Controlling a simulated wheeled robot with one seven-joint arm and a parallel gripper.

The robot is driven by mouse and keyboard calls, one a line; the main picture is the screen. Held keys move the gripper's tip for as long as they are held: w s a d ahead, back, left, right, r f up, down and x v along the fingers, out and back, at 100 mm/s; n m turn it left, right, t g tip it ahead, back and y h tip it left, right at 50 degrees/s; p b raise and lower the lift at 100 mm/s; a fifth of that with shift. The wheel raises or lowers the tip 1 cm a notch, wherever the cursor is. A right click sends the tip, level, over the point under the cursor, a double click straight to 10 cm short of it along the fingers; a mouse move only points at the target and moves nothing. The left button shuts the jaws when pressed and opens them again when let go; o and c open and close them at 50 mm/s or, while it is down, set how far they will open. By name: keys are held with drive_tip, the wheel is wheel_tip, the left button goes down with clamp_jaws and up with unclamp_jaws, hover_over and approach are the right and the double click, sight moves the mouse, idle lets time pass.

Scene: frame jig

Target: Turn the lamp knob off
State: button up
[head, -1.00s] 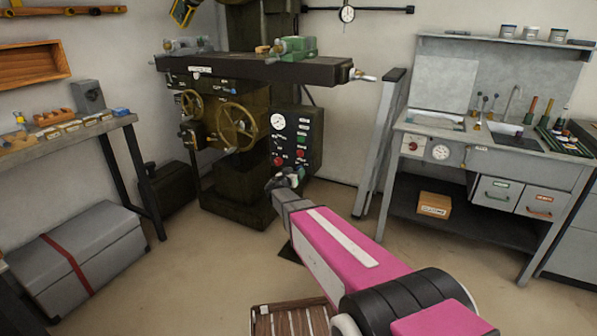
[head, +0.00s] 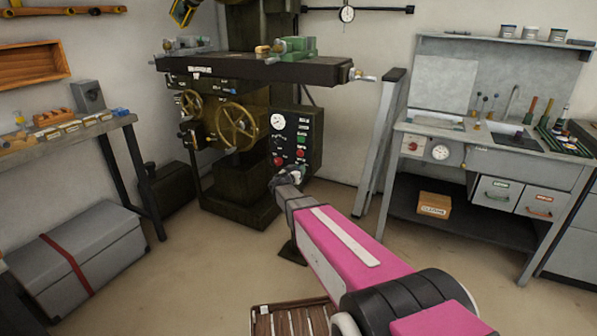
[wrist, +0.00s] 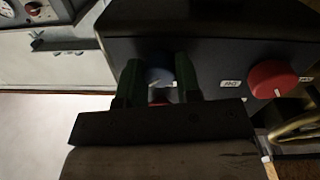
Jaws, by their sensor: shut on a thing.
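A dark control box (head: 296,135) with a dial and several small coloured controls stands on the front of the large machine. My gripper (head: 285,177) is at its lower edge in the head view. In the wrist view the two dark green fingers of my gripper (wrist: 159,80) are shut on a blue-grey round knob (wrist: 160,76), one on each side. The knob has a small white mark. A red knob (wrist: 273,79) with a small white label sits beside it, apart from the fingers. I cannot read the labels, so which is the lamp knob is unclear.
The machine's brass handwheel (head: 240,127) is left of the box. A grey bench (head: 500,150) with a dial and a red knob stands at the right. A grey chest (head: 80,255) lies at the left. The floor between is mostly clear.

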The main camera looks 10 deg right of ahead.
drive_tip(key=shift+f+n+t, duration=0.15)
drive_tip(key=shift+n+t, duration=0.15)
drive_tip(key=shift+n, duration=8.7)
drive_tip(key=o, duration=0.9)
drive_tip(key=v, duration=1.1)
